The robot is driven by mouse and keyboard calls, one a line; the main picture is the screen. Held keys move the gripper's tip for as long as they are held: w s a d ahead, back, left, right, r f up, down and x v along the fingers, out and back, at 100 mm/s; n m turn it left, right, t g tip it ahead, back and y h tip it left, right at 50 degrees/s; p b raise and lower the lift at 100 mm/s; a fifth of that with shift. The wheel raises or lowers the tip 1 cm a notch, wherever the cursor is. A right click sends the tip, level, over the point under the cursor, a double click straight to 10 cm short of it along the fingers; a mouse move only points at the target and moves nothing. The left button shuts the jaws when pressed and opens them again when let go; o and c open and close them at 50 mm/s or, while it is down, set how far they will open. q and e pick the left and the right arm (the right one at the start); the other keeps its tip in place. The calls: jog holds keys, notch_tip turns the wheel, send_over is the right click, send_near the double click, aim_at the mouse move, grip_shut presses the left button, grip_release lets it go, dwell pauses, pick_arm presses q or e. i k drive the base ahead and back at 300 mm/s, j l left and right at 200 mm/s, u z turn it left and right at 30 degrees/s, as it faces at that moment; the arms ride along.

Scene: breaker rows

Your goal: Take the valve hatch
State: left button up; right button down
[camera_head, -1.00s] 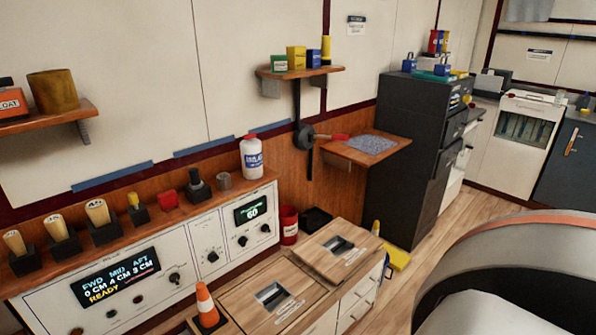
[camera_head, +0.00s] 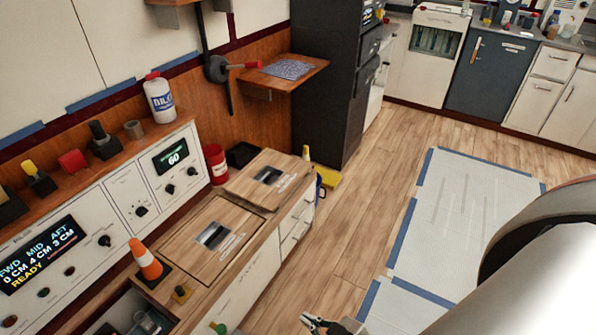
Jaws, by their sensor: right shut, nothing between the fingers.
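Two wooden hatch panels lie on the low counter along the left wall. The nearer hatch (camera_head: 212,240) and the farther hatch (camera_head: 267,179) each have a dark recessed pull and a small label. The labels are too small to read, so I cannot tell which is the valve hatch. The farther one looks slightly raised or askew at its edges. My right gripper (camera_head: 308,320) shows at the bottom edge, partly cut off, shut and empty, to the right of the counter and apart from both hatches. My left gripper is out of view.
An orange cone (camera_head: 146,262) stands at the nearer hatch's left corner. A red can (camera_head: 216,164) and a black bin (camera_head: 241,154) stand behind the farther hatch. A wall shelf (camera_head: 284,77) juts out above.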

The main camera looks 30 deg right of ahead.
aim_at(266, 181)
jog(key=z, duration=0.7)
jog(key=k, duration=0.45)
jog(key=u, duration=0.35)
jog(key=k+u, duration=0.15)
jog(key=u, duration=0.25)
jog(key=j+u, duration=0.1)
jog(key=u, duration=0.25)
jog(key=i+l+u, duration=0.1)
jog(key=l+u, duration=0.5)
jog(key=i+l, duration=0.1)
jog(key=l, duration=0.35)
jog(key=i+l, duration=0.15)
jog(key=l, duration=0.35)
jog(key=i+l, duration=0.1)
jog(key=l, duration=0.35)
jog(key=i+l, duration=0.1)
jog(key=l, duration=0.4)
jog(key=i+l, duration=0.15)
jog(key=l, duration=0.3)
jog(key=i+l, duration=0.1)
jog(key=l, duration=0.4)
jog(key=i+l, duration=0.1)
jog(key=l, duration=0.35)
jog(key=i+l, duration=0.15)
jog(key=l, duration=0.35)
